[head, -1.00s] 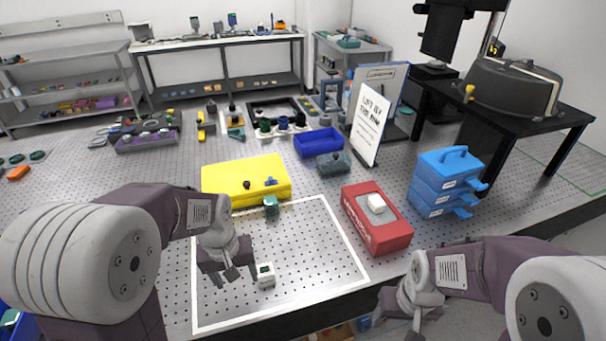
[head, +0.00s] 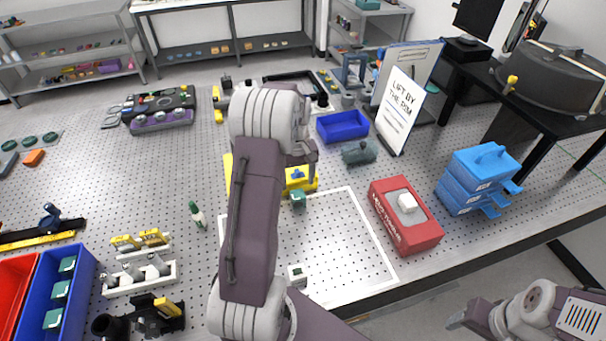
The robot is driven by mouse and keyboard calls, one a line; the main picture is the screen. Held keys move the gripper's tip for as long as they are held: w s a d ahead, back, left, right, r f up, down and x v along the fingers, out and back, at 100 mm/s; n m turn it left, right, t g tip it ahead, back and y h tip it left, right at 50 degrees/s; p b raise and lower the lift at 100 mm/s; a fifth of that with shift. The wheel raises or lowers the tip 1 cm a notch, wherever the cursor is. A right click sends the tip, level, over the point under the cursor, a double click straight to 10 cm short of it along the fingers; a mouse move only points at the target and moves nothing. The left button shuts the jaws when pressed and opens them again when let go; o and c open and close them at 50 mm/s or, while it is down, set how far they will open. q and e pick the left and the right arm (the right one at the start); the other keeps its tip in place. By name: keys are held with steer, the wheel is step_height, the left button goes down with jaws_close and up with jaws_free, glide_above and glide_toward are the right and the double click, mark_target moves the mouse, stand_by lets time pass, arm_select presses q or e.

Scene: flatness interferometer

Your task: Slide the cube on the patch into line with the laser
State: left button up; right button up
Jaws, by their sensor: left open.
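A small white cube with a dark green face (head: 297,275) stands on the white-outlined patch (head: 372,235), near its front-left part. A teal block (head: 298,200) sits at the patch's back edge, in front of the yellow box (head: 303,180). This box may be the laser, and my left arm hides much of it. My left gripper (head: 303,157) is open, high over the yellow box's back side and away from the cube; I see nothing in it. My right gripper (head: 460,318) is low at the right, off the table's front edge, and its jaws are unclear.
A red box with a white block on top (head: 400,233) stands at the patch's right edge, with blue drawers (head: 478,180) beyond. A sign board (head: 402,105) and blue bin (head: 342,126) stand behind. A white rack (head: 138,278) and blue crate (head: 78,258) are at left.

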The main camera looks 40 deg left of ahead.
mark_target(298, 194)
arm_select(q)
steer(key=shift+w+f, duration=0.15)
steer(key=shift+f, duration=0.1)
step_height(298, 194, down, 9)
steer(key=shift+r+p, duration=0.1)
steer(key=shift+p, duration=0.45)
jaws_close()
